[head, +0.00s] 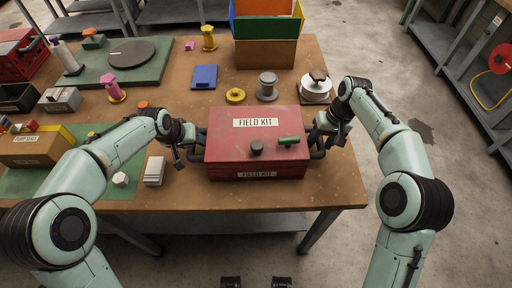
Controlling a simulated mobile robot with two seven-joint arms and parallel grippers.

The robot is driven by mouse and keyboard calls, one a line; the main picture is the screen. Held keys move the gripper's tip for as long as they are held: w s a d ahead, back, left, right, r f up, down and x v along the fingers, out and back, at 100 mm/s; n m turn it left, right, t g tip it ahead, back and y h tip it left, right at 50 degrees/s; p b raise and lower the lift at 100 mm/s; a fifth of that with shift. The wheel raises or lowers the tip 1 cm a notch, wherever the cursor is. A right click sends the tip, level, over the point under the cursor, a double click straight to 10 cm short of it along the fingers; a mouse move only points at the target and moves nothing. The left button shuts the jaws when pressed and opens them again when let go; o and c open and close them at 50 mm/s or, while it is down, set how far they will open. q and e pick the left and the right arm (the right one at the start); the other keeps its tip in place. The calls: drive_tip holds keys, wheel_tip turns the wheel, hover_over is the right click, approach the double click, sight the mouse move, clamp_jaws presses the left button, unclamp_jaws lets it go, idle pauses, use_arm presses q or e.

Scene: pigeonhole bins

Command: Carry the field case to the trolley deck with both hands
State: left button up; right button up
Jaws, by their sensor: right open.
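The field case (228,147) is a red box labelled FIELD KIT, sitting flat near the front edge of the wooden table, with dark handles at its two ends. A dark knob and a green cylinder show on its lid. My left gripper (190,150) is beside the case's left handle; whether its jaws are apart is too small to tell. My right gripper (326,129) is open at the case's right handle; whether it touches the handle is unclear. I cannot make out a trolley deck in the head view.
Behind the case on the table (200,199) stand a grey spool (268,87), a white round item (314,91), a yellow ring (235,96) and a blue plate (204,77). A coloured bin (265,53) stands farther back. Open floor (420,135) lies right of the table, before grey shelving.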

use_arm(q)
drive_tip(key=shift+w+d+f, duration=0.1)
drive_tip(key=shift+w+f, duration=0.1)
drive_tip(key=shift+f, duration=0.2)
use_arm(e)
drive_tip(key=shift+a+f, duration=0.1)
drive_tip(key=shift+f, duration=0.35)
use_arm(q)
clamp_jaws()
use_arm(e)
clamp_jaws()
use_arm(q)
drive_tip(key=shift+r, duration=0.15)
use_arm(e)
drive_tip(key=shift+r, duration=0.15)
idle(0.3)
